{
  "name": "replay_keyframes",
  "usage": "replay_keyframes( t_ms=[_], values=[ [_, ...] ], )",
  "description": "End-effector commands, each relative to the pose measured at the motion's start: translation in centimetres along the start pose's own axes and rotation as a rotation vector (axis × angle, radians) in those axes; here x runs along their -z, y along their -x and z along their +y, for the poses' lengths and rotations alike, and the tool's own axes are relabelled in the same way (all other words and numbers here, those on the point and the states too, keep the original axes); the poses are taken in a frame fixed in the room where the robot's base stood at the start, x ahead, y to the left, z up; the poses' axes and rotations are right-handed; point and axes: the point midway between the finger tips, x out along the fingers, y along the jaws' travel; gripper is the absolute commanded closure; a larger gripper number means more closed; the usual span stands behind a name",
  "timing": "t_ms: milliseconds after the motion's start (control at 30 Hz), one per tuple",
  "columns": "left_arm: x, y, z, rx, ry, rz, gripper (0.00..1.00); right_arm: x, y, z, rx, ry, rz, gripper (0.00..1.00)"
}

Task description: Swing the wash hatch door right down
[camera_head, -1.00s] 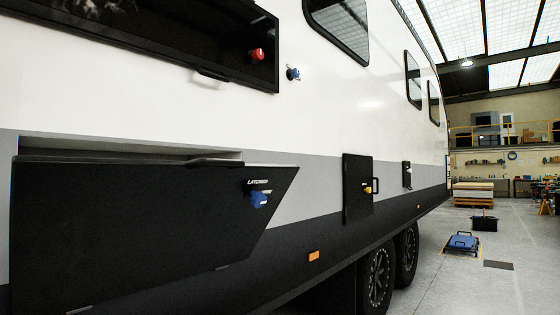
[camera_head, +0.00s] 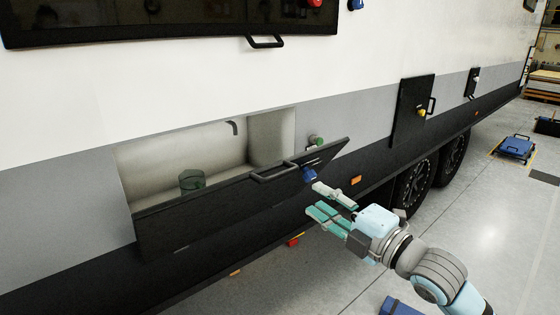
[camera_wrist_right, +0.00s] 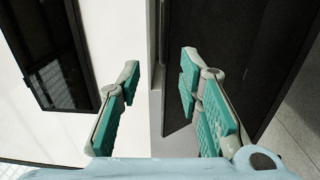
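The wash hatch door (camera_head: 235,205) is a black panel low on the caravan side. It is tilted partly outward, its top edge away from the wall, with a black handle (camera_head: 275,173) and a blue knob (camera_head: 309,175) near its right end. The pale recess (camera_head: 205,145) shows above it. My right gripper (camera_head: 318,197) is just outside the door's right end, below the blue knob. Its teal-padded fingers are apart with nothing between them; the right wrist view also shows the gripper (camera_wrist_right: 160,65) open. Whether it touches the door is unclear. My left gripper is not in view.
A green cup (camera_head: 192,180) and a dark tap (camera_head: 234,127) show inside the recess. A black upper hatch with a handle (camera_head: 265,42) is above. A smaller black hatch door (camera_head: 412,110) is to the right. Blue items stand on the otherwise open floor (camera_head: 470,220).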

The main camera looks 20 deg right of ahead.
Motion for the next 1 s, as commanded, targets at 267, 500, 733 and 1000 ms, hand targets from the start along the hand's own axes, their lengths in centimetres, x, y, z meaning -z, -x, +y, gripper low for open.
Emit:
replay_keyframes(
  t_ms=[267,500,733,1000],
  values=[
    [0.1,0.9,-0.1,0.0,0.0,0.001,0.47,0.2,-6.8,-0.1,-0.004,-0.02,0.005,0.67],
    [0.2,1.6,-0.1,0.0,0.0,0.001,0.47,0.2,-12.3,-0.4,0.002,-0.013,0.005,0.67],
    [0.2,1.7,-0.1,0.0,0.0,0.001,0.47,0.2,-13.8,-0.6,0.002,-0.008,0.005,0.67],
    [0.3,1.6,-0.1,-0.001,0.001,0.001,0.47,0.2,-13.7,-0.6,0.002,-0.008,0.004,0.82]
  ],
)
